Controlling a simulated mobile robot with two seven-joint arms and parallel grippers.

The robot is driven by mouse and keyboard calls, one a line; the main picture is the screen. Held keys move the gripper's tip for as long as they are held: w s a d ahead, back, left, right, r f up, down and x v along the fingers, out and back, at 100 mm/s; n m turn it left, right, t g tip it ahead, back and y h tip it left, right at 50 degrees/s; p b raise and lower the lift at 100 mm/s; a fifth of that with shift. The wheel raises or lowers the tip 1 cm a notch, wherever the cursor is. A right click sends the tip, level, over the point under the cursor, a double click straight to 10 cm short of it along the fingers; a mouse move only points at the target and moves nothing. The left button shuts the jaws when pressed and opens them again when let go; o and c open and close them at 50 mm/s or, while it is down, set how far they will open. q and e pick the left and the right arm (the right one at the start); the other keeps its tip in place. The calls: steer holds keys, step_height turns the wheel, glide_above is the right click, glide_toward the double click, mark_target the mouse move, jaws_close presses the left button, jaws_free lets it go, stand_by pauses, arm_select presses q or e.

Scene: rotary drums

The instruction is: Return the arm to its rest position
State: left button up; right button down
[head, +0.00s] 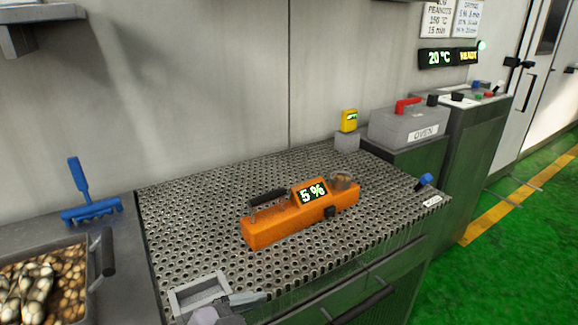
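A pale grey-purple part (212,316) is cut off by the bottom edge. A slim grey-blue piece (247,299) lies beside it, over the front of the perforated worktop (190,215).
A tray (92,262) of brown nuts and pale striped lumps stands at bottom left, with a blue rake (90,212) behind. A square frame (199,292) sits at the worktop's front. An oven control box (408,127) is at right. Green floor (515,260) is clear.

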arm_select(q)
steer(key=s+a+f+n+g+y, duration=0.2)
steer(key=s+a+f+n+y, duration=0.4)
steer(key=a, duration=0.4)
steer(key=s+a+f+n+g+y, duration=0.2)
steer(key=s+a+f+n+y, duration=0.25)
steer(key=s+a+f, duration=0.45)
arm_select(e)
steer(key=s+d+f+m+g, duration=0.2)
steer(key=s+d+m, duration=0.2)
steer(key=s+m, duration=0.4)
steer(key=s+d+f+m+g, duration=0.2)
steer(key=s+d+m, duration=0.4)
steer(key=m, duration=0.4)
arm_select(q)
steer(key=w+d+f+t+h, duration=0.1)
steer(key=w+f+t+h, duration=0.2)
steer(key=w+f+t, duration=0.4)
steer(key=shift+w+d+f, duration=0.25)
steer(key=shift+d+f, duration=0.15)
steer(key=shift+f, duration=0.4)
arm_select(e)
steer(key=w+a+f+t+y, duration=0.2)
steer(key=w+a+f+t, duration=0.2)
steer(key=w+f+t, duration=0.2)
steer(key=shift+a+f+y, duration=0.25)
steer(key=shift+f+y, duration=0.15)
steer(key=shift+f, duration=0.9)
